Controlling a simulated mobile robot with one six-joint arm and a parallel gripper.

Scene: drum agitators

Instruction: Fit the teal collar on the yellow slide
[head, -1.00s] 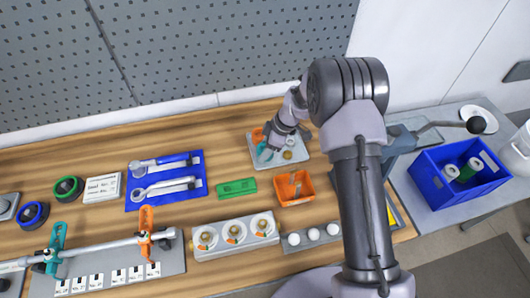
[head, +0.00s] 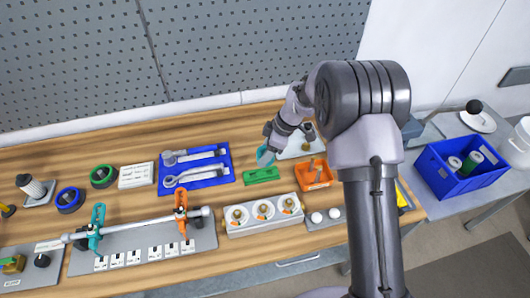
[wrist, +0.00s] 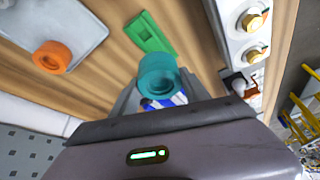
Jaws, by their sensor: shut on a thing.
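The teal collar (wrist: 158,72) is a short ring with a hole, held between the jaws of my gripper (wrist: 157,98) in the wrist view. In the head view the collar (head: 265,157) shows below my gripper (head: 270,143), over the bench just behind the green block. A horizontal rod (head: 150,221) nearby carries a teal clamp (head: 97,228) and an orange clamp (head: 181,212).
An orange collar (wrist: 52,57) lies on the grey tray (head: 290,153). A green block (head: 261,175), a blue tool mat (head: 222,178), an orange bin (head: 313,176) and a fixture with several round knobs (head: 238,228) occupy the bench. A blue crate (head: 436,182) stands at the right.

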